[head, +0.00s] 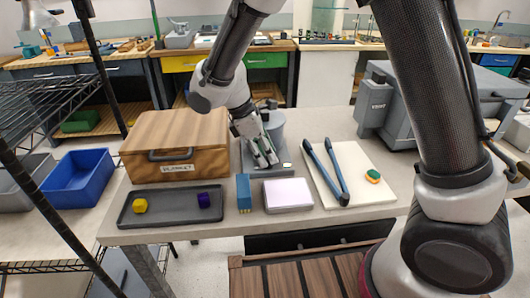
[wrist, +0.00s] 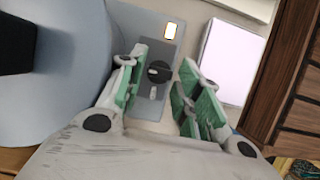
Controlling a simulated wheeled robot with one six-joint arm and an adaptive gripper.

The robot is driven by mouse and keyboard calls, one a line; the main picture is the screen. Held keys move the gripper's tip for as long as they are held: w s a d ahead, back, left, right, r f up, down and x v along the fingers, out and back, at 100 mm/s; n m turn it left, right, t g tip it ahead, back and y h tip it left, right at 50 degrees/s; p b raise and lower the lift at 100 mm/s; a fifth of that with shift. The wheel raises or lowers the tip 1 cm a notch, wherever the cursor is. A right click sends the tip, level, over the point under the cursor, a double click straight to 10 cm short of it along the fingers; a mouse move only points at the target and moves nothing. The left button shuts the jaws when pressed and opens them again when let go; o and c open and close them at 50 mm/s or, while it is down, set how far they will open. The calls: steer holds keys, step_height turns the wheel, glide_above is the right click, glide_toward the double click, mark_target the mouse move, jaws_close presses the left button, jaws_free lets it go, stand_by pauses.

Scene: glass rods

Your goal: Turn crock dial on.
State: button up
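The crock is a grey-blue round pot (head: 276,122) on a grey base at the back middle of the table, partly hidden by my gripper; its curved side (wrist: 75,60) fills the left of the wrist view. Its black dial (wrist: 159,71) sits on a grey panel, with a pale mark at its left side. A small orange-rimmed, white-centred rectangle (wrist: 171,31) is above the dial on the panel. My gripper (wrist: 163,98) is open, with one green-padded finger on each side of the dial, and nothing between them. In the head view my gripper (head: 265,158) points down at the crock's front.
A wooden box (head: 175,135) stands left of the crock. In front are a dark tray (head: 170,210) with yellow and purple cubes, a blue block (head: 244,190) and a white pad (head: 288,194). Blue tongs (head: 325,172) lie on a white board to the right.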

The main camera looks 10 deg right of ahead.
steer(key=v, duration=1.2)
